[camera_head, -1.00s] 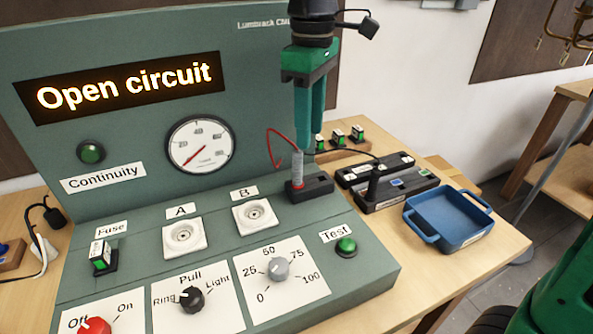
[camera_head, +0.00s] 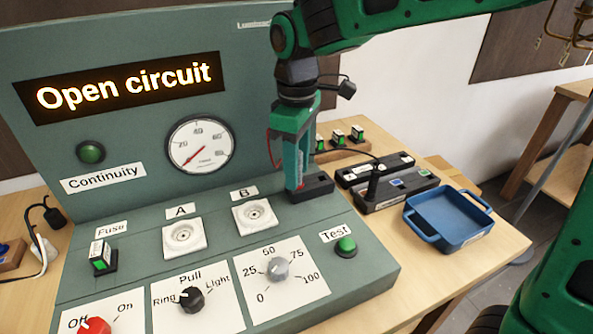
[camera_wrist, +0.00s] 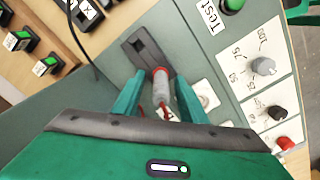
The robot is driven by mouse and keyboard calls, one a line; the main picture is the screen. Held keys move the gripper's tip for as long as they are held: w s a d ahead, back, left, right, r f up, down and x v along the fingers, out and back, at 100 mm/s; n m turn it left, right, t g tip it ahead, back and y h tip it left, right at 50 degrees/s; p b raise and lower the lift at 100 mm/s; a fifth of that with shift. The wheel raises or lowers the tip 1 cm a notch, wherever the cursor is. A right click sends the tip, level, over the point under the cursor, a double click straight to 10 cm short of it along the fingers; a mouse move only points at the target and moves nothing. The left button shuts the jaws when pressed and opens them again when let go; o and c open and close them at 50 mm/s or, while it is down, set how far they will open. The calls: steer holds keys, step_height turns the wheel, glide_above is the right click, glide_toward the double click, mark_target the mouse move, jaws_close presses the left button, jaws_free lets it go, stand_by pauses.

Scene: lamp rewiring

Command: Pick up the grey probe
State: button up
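The grey probe (camera_wrist: 162,92), with a red collar and a red lead, shows in the wrist view between my two green fingers. It stands by its black holder block (camera_head: 319,185), which also shows in the wrist view (camera_wrist: 137,48). My gripper (camera_head: 294,178) is lowered over the probe from above. In the wrist view my gripper (camera_wrist: 157,88) is open, with a finger on each side of the probe and gaps visible. In the head view the fingers hide most of the probe.
The green console has sockets A (camera_head: 183,236) and B (camera_head: 254,215), a dial (camera_head: 277,267) and a Test button (camera_head: 346,246). Its display reads "Open circuit". A black case (camera_head: 405,200) with another upright black probe and a blue tray (camera_head: 449,218) lie to the right.

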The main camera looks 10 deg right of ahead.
steer(key=shift+f, duration=0.45)
jaws_close()
steer(key=shift+r, duration=0.15)
